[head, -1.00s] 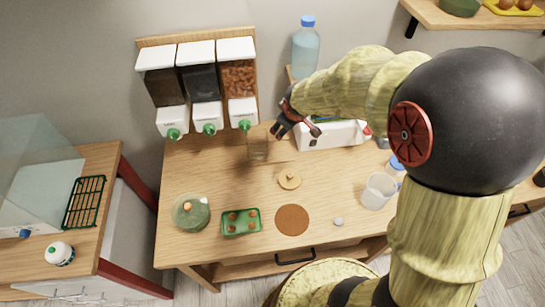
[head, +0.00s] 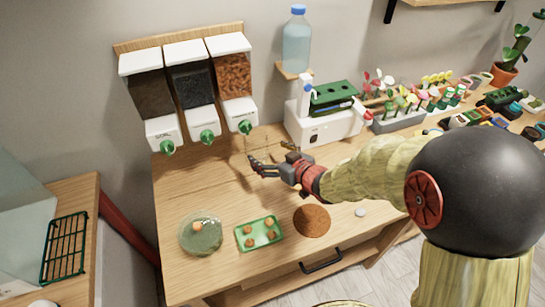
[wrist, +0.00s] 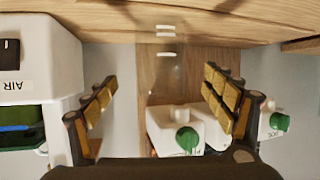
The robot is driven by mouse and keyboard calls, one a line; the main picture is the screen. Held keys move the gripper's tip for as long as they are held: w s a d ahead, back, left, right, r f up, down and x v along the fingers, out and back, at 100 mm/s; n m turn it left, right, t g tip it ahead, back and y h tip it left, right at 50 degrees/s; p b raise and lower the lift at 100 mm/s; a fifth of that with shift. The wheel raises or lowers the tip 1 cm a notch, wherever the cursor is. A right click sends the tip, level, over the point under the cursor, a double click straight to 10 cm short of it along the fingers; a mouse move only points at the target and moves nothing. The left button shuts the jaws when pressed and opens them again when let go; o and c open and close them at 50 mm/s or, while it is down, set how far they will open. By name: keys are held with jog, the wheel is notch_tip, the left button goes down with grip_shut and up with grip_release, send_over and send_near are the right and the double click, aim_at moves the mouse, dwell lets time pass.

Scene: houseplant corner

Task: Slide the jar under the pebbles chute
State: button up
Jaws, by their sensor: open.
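The clear glass jar (head: 247,148) stands on the table just below and in front of the pebbles chute (head: 239,116), and shows only as faint outlines. Whether it is exactly under the spout I cannot tell. The chute has a green knob and a bin of orange-brown pebbles above it. My gripper (head: 273,157) is open and low over the table at the jar's near right side. In the wrist view the see-through jar (wrist: 178,58) appears between the spread fingers of my gripper (wrist: 165,95), with no clear contact.
Soil (head: 165,135) and dark-fill (head: 205,127) chutes hang left. A white machine (head: 325,120) stands close right of the jar. A glass dome (head: 201,235), green tray (head: 259,234) and brown disc (head: 312,220) lie nearer the front edge. The left tabletop is clear.

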aim_at(262, 150)
jog(key=shift+a, duration=0.1)
jog(key=b+x, duration=0.2)
jog(key=x, duration=0.4)
jog(key=shift+w+a+f, duration=0.1)
jog(key=shift+w+f, duration=0.15)
jog(key=shift+w, duration=0.05)
jog(key=shift+w+a+f+b, duration=0.1)
jog(key=shift+w+a+b, duration=0.15)
jog(key=shift+w+b, duration=0.15)
jog(key=shift+c, duration=0.3)
jog(key=c, duration=1.5)
jog(key=shift+c, duration=0.3)
jog(key=shift+a, duration=0.1)
